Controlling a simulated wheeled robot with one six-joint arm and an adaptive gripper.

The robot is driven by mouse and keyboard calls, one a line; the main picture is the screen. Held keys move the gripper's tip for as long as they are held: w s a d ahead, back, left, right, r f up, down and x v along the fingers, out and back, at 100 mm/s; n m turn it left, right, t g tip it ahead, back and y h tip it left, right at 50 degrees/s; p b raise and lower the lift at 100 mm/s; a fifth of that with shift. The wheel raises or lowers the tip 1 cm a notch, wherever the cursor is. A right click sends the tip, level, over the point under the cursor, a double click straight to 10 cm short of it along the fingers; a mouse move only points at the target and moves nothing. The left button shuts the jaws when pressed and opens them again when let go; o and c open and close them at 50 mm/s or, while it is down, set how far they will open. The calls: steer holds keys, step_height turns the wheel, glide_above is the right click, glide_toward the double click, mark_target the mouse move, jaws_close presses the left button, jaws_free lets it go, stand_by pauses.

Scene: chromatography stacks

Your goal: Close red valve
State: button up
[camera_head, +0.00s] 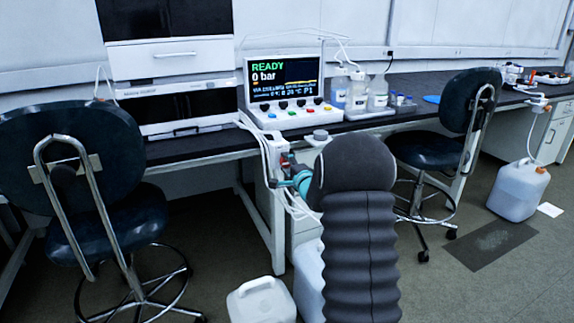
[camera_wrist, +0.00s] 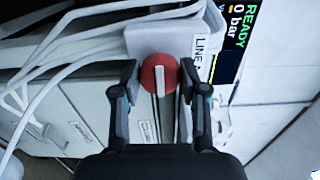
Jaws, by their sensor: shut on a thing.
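The red valve (camera_wrist: 148,82) is a round red knob with a white bar across its face, on a pale housing. In the wrist view the bar runs up and down the picture. My gripper (camera_wrist: 159,72) has one finger on each side of the knob and is shut on it. In the head view my gripper (camera_head: 291,178) is at the bench's front edge, below the display unit, and my arm hides part of that spot. A label starting "LINE" (camera_wrist: 199,58) is beside the valve.
White tubes (camera_wrist: 75,45) run close to the valve at left. The display unit (camera_head: 284,84) reads READY, 0 bar. Bottles (camera_head: 357,92) stand on the bench. Chairs (camera_head: 70,165) (camera_head: 432,151) flank the area, and a white canister (camera_head: 262,301) stands on the floor below.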

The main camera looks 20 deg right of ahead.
steer(key=o, duration=1.1)
steer(key=shift+o, duration=0.2)
steer(key=shift+s, duration=0.15)
steer(key=s, duration=1.1)
steer(key=shift+s, duration=0.4)
